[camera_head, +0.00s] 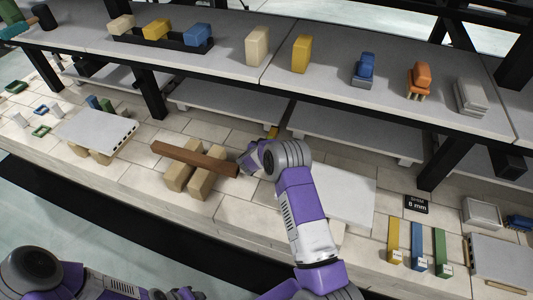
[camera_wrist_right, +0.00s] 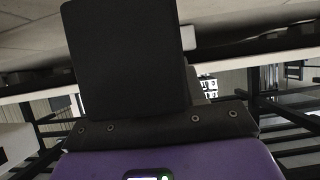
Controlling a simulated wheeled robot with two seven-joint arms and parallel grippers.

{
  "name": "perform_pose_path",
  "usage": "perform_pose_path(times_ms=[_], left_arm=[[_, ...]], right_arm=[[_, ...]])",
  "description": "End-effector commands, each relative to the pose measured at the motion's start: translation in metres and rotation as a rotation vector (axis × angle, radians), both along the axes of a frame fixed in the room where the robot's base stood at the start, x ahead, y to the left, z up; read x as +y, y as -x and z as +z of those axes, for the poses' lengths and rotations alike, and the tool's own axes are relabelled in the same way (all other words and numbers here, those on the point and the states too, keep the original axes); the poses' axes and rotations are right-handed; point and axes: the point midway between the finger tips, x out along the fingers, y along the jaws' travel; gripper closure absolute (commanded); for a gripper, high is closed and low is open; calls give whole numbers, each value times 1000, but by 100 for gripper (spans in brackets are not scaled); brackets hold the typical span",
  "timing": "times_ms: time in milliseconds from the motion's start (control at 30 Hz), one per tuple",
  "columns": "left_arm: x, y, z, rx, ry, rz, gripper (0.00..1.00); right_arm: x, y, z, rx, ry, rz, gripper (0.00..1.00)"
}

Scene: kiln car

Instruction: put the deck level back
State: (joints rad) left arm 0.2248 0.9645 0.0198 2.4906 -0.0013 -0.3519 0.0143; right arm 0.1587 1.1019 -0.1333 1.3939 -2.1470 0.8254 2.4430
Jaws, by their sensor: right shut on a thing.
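A long brown bar (camera_head: 190,156), which looks like the deck level, lies slantwise over two tan blocks (camera_head: 180,177) on the pale brick deck. My right gripper (camera_head: 246,161) is at the bar's right end and shut on it; the fingertips are small and partly hidden by my wrist. In the right wrist view a dark plate-like part of the gripper (camera_wrist_right: 130,58) fills the middle, and the bar cannot be made out. My left gripper (camera_head: 184,294) is low at the bottom edge, far from the bar, and its jaws are unclear.
A white slab on tan blocks (camera_head: 95,133) stands left; another pale slab (camera_head: 345,192) lies right of my right forearm. A grey shelf (camera_head: 230,45) on black posts overhangs the back. Yellow (camera_head: 393,242), blue and green strips lie at right near a black "8 mm" sign (camera_head: 416,204).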

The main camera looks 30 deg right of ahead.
Motion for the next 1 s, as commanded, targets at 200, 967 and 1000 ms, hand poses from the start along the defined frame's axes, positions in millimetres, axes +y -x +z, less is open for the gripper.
perform_pose_path(times_ms=[200,967,1000], left_arm=[[0,0,-7,0,0,0,57],[0,0,-13,0,0,0,57],[0,0,-13,0,0,0,57]], right_arm=[[0,0,-27,1,2,1,100],[0,0,-47,0,0,1,34],[0,0,-47,0,0,1,34]])
